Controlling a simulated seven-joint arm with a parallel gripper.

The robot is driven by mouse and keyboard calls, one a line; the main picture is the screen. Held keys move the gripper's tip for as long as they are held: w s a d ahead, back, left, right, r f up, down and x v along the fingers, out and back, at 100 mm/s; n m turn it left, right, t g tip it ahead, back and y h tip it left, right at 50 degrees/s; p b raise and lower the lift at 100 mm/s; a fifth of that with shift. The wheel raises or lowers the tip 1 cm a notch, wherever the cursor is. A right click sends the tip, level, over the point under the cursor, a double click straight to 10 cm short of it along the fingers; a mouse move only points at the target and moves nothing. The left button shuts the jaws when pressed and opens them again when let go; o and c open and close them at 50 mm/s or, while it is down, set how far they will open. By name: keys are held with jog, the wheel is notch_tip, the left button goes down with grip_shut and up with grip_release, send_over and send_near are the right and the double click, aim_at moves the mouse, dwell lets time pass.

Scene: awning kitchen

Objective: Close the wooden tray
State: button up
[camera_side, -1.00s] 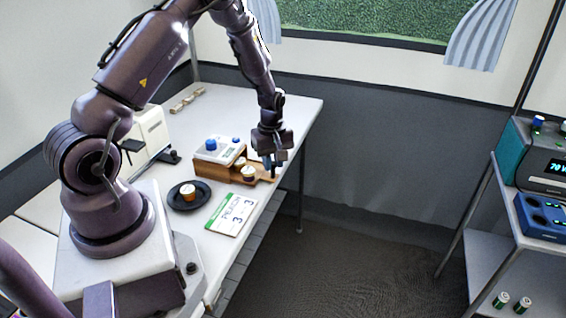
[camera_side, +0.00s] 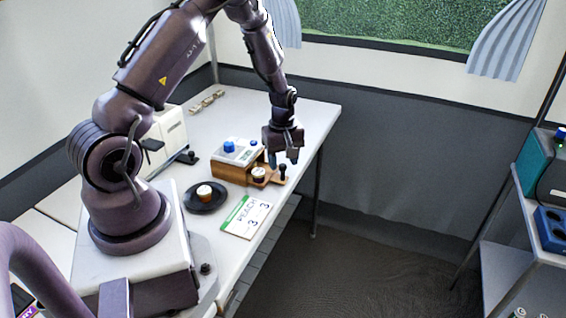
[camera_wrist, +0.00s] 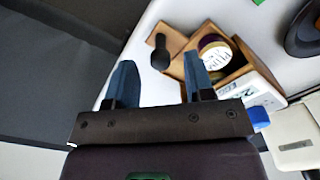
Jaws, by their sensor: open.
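The wooden tray (camera_side: 274,180) is partly out of the wooden box (camera_side: 229,174), on the side toward my gripper. A dark knob handle (camera_side: 283,169) stands upright on its outer end. It also shows in the wrist view (camera_wrist: 160,56), with the tray's wooden end (camera_wrist: 158,29) around it. A round jar (camera_side: 258,174) sits at the tray's inner part; its white lid reads PLUM in the wrist view (camera_wrist: 216,56). My gripper (camera_side: 282,160) is open and empty, fingers down, close to the handle. In the wrist view the knob appears between and beyond the fingertips (camera_wrist: 158,66).
The box has a white top with a blue knob (camera_side: 229,147). A dark plate (camera_side: 216,203) with a small cup (camera_side: 205,192) and a PEACH card (camera_side: 246,216) lie nearer on the white table. The table's edge is close beside the tray.

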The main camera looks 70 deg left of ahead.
notch_tip(320, 180, up, 12)
jog(key=shift+f, duration=0.15)
